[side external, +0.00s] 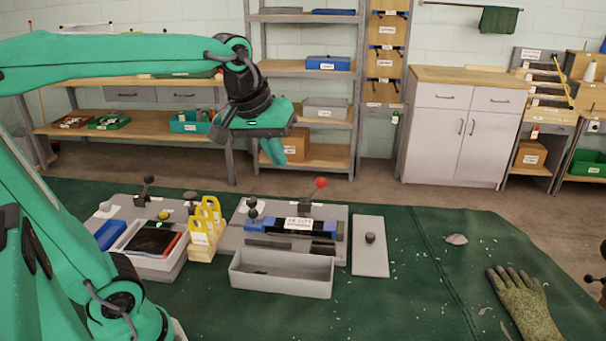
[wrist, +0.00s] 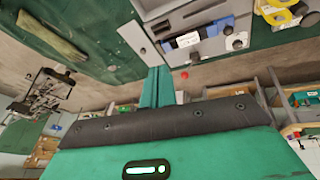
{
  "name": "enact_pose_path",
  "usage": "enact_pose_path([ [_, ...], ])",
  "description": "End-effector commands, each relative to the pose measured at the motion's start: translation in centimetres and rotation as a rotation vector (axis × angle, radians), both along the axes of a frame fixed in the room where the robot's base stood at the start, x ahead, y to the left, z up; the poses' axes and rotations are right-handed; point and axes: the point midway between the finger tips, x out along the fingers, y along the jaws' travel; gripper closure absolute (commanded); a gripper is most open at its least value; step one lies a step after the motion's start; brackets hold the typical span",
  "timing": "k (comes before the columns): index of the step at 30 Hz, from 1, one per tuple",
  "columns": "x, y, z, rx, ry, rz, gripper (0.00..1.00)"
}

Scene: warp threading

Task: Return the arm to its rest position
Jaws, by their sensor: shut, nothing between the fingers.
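My gripper (side external: 272,152) hangs in the air above the bench in the side view, its teal fingers pointing down and held together. In the wrist view my gripper (wrist: 157,75) is shut and empty, with nothing at its tips. My arm reaches in from the left, its upper part raised and the wrist bent down. The gripper is clear of the bench and of the fixture with the blue block (side external: 300,226) below it.
Shelves (side external: 305,75) and a cabinet (side external: 461,130) stand behind. The mat's right middle is mostly free.

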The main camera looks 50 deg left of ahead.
Motion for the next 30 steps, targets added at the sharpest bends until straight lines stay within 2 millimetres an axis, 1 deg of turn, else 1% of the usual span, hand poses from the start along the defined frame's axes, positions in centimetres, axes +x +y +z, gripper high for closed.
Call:
enact_pose_path([
  [1,-1.2,-0.3,-0.4,0.017,-0.011,-0.044,1.00],
  [9,-6.6,-1.2,-3.4,0.118,-0.060,-0.294,1.00],
  [12,-8.1,-1.5,-4.7,0.154,-0.076,-0.372,1.00],
  [15,-9.3,-1.6,-5.7,0.180,-0.086,-0.432,1.00],
  [21,-10.2,-1.8,-6.6,0.208,-0.098,-0.489,1.00],
  [30,-10.3,-1.8,-6.7,0.209,-0.097,-0.492,1.00],
])
